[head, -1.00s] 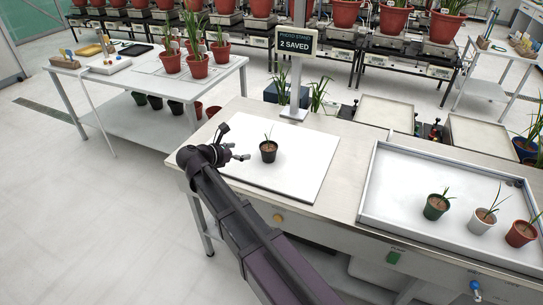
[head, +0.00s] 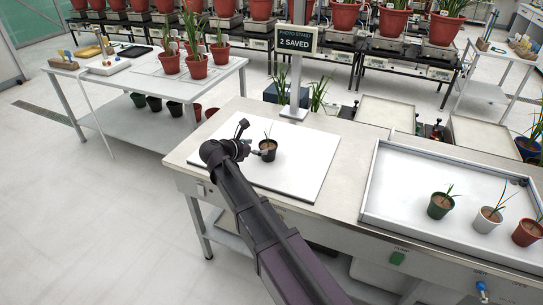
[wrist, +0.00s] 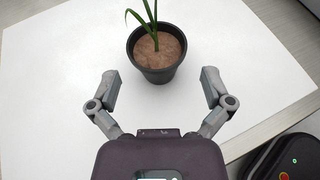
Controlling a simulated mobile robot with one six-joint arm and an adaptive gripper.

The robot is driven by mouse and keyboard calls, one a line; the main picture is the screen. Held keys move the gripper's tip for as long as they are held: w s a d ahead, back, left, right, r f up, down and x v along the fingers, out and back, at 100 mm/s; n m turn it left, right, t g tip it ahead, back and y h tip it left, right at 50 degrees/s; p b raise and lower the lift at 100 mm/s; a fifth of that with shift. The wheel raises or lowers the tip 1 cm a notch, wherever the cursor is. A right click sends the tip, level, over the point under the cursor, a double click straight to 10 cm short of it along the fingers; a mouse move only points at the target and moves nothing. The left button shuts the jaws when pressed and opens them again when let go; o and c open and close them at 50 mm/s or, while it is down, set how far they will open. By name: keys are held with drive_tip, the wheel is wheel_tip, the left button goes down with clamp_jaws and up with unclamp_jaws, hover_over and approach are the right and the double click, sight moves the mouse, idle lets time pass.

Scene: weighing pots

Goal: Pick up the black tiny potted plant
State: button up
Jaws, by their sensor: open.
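The black tiny potted plant (head: 267,153) stands upright on the white board of the photo stand, with thin green leaves and brown soil. In the wrist view the black pot (wrist: 157,72) is ahead of my gripper (wrist: 161,88), roughly centred between the open fingers. The fingertips reach about the near side of the pot, one on each side, with a gap visible on both sides. In the head view my gripper (head: 256,152) is just left of the pot. Nothing is held.
A white tray (head: 400,205) at right holds green, white and red small pots. A post with a sign reading "2 SAVED" (head: 296,41) stands behind the board. The white board (head: 305,180) is clear around the black pot.

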sight(268, 145)
drive_tip(key=shift+w+d+f, duration=0.1)
drive_tip(key=shift+w+d, duration=0.05)
drive_tip(key=shift+w, duration=0.1)
drive_tip(key=b+x, duration=0.2)
drive_tip(key=x, duration=0.2)
drive_tip(key=shift+f, duration=0.25)
drive_tip(key=shift+w+d, duration=0.3)
drive_tip(key=shift+w, duration=0.05)
idle(0.3)
drive_tip(key=c, duration=0.9)
